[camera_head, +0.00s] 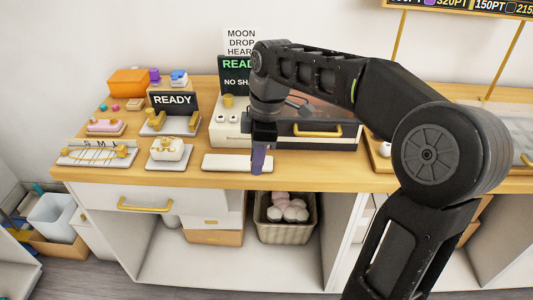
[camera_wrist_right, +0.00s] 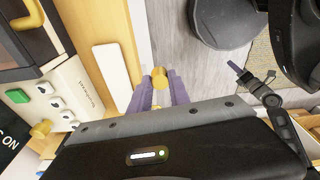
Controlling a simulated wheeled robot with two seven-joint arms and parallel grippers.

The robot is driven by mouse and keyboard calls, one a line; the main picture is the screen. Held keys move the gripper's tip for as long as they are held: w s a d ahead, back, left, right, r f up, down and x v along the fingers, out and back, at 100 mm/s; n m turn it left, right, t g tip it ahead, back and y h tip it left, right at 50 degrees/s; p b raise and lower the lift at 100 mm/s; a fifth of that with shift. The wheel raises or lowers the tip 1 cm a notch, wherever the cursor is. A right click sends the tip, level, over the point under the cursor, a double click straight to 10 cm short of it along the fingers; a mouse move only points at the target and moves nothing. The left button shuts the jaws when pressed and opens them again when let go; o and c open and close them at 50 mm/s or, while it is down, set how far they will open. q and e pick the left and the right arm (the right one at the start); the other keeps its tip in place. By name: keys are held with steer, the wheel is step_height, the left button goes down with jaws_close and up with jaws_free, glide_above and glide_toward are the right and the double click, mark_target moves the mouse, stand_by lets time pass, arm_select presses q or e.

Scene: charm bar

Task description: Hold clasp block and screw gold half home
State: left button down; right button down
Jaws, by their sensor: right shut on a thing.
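My right gripper (camera_head: 258,162) hangs fingers-down at the bench's front edge, by the plain white pad. In the right wrist view its purple fingers (camera_wrist_right: 160,94) are shut on a small round gold piece (camera_wrist_right: 160,76), likely the gold half, at their tips. In the head view that piece is hidden. A white block (camera_head: 168,147) with gold on top, possibly the clasp block, sits on a white base left of the gripper, apart from it. A part with a purple tip (camera_wrist_right: 238,70), seemingly my left gripper, shows in the right wrist view; its jaw state is unclear.
The white pad (camera_head: 225,161) is bare. Behind it stands a white machine (camera_head: 230,128) with knobs and a gold-handled drawer. A stand with gold posts (camera_head: 185,125) and the READY sign (camera_head: 174,100) are at the left. A sizing tray (camera_head: 75,157) lies front left.

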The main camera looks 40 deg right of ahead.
steer(key=w+a+f+m+t+h, duration=0.1)
steer(key=w+a+f+m, duration=0.6)
steer(key=a+f+m, duration=0.4)
step_height(320, 180, down, 2)
steer(key=shift+w+f+m, duration=0.1)
steer(key=shift+w+m, duration=0.3)
steer(key=shift+m, duration=0.1)
